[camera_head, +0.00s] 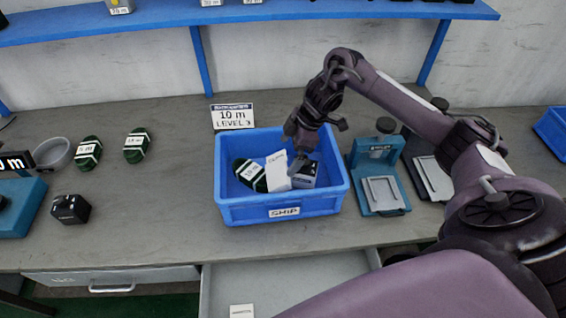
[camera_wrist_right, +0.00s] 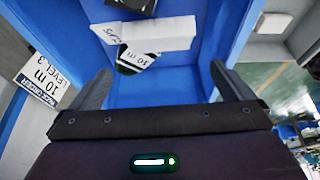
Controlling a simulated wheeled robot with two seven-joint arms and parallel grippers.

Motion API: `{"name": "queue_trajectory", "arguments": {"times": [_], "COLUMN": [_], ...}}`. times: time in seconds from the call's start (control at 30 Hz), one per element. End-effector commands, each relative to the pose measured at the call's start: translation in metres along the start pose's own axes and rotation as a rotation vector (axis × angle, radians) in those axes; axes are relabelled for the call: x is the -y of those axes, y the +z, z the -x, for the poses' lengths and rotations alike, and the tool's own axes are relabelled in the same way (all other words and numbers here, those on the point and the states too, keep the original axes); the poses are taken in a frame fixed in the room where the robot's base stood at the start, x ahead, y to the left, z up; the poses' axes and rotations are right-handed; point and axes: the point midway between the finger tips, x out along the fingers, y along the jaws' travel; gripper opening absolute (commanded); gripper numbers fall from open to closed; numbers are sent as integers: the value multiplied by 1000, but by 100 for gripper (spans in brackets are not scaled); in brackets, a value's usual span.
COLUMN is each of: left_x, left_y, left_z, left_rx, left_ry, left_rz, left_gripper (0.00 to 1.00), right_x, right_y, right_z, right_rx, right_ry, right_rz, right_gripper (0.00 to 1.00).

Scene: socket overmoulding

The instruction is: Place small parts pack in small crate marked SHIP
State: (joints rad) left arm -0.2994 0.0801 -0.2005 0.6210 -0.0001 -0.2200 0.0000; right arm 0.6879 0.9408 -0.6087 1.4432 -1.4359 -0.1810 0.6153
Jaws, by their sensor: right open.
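The blue crate marked SHIP (camera_head: 251,212) stands upright on the bench in the head view. A white pack (camera_head: 277,171) with partly legible print is inside it, between a dark green bundle (camera_head: 246,172) and a dark box with a pale label (camera_head: 304,175). In the right wrist view, the white pack (camera_wrist_right: 160,32) lies beyond the fingertips, partly over the green bundle (camera_wrist_right: 136,62). My right gripper (camera_head: 297,160) is above the crate, open and empty. Its two fingers (camera_wrist_right: 160,72) stand apart in the wrist view. My left gripper is out of view.
A "10 m LEVEL 3" sign (camera_head: 232,116) stands behind the crate. A blue device (camera_head: 379,175) stands close to its right. Green bundles (camera_head: 88,152), a grey bowl (camera_head: 54,153) and a black box (camera_head: 71,209) are at left. An open drawer (camera_head: 280,285) is below.

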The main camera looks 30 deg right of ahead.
Motion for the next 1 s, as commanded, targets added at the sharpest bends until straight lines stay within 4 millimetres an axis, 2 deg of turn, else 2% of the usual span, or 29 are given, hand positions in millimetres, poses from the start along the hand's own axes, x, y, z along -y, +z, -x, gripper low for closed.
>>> {"name": "queue_trajectory", "arguments": {"times": [0.03, 0.1, 0.3, 1.0], "left_x": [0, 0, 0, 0], "left_y": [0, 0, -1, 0], "left_z": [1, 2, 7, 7], "left_rx": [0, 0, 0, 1], "left_ry": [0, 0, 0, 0], "left_rz": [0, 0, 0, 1], "left_gripper": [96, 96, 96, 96], "right_x": [-2, -2, -1, 0], "right_y": [0, 0, 0, 0], "right_z": [14, 28, 53, 58], "right_rx": [2, 1, 1, -1], "right_ry": [6, 5, 2, -1], "right_rz": [3, 2, 1, 0], "right_gripper": [100, 100, 100, 100]}}
